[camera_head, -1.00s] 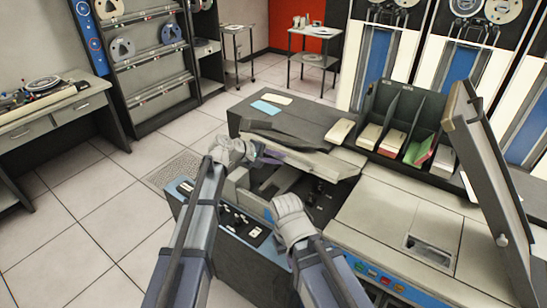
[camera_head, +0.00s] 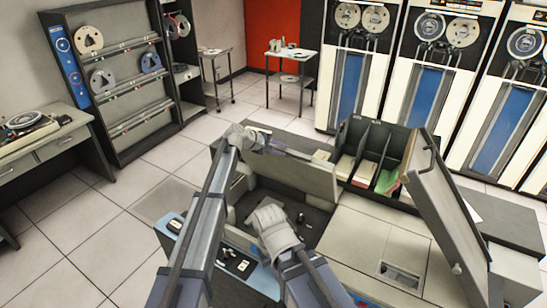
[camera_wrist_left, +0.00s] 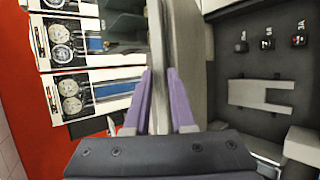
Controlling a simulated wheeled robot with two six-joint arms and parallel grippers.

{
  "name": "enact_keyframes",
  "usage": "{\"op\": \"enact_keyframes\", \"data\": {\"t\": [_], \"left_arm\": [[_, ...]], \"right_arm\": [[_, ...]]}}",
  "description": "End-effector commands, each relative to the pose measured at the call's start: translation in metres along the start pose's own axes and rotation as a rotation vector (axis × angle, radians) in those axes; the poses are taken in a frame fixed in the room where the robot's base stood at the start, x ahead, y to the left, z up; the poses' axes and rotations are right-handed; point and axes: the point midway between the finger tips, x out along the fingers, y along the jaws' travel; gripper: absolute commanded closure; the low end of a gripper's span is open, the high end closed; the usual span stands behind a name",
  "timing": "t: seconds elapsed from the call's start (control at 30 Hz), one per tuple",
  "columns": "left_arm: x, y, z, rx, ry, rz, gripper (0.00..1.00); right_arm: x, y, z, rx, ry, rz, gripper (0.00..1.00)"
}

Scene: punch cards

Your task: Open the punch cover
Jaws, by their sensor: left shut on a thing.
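The punch cover (camera_head: 308,180) is a light grey panel, raised and standing steeply over the dark open interior of the punch (camera_head: 292,212). My left gripper (camera_head: 275,149) is at the cover's upper left edge. In the left wrist view, the purple fingers of my left gripper (camera_wrist_left: 161,105) are on either side of the cover (camera_wrist_left: 186,65), shut on its edge. The punch interior (camera_wrist_left: 262,120) shows to the right there. My right gripper (camera_head: 272,220) is low in front of the opening, and its fingertips are hidden behind its own wrist.
A dark card rack (camera_head: 368,160) with several card stacks stands right of the cover. A second large panel (camera_head: 440,200) stands raised at the right above a flat grey top (camera_head: 368,240). Tape cabinets (camera_head: 428,80) stand behind; the tiled floor at left is clear.

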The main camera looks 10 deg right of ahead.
Motion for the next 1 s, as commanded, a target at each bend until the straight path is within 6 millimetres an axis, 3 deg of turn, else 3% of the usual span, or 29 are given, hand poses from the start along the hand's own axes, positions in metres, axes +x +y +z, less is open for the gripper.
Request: {"op": "enact_keyframes", "data": {"t": [0.03,0.1,0.3,0.83,0.87,1.0], "left_arm": [[0.003,0.016,-0.003,0.001,0.0,0.002,1.0],[0.008,0.025,-0.005,0.001,0.001,0.002,1.0],[0.017,0.042,-0.008,0.0,0.002,0.002,1.0],[0.019,0.047,-0.008,0.0,0.001,0.001,1.0],[0.019,0.047,-0.008,0.0,0.001,0.001,0.74],[0.019,0.046,-0.008,0.0,0.001,0.001,0.59]], "right_arm": [[-0.009,0.001,0.001,0.002,0.0,0.0,1.0],[-0.014,0.001,0.001,0.006,-0.001,-0.001,1.0],[-0.022,0.002,0.002,0.013,-0.001,-0.001,1.0],[-0.023,0.002,0.002,0.015,-0.001,-0.001,1.0],[-0.023,0.002,0.002,0.015,-0.001,-0.001,1.0],[-0.023,0.002,0.002,0.015,-0.001,-0.001,1.0]]}}
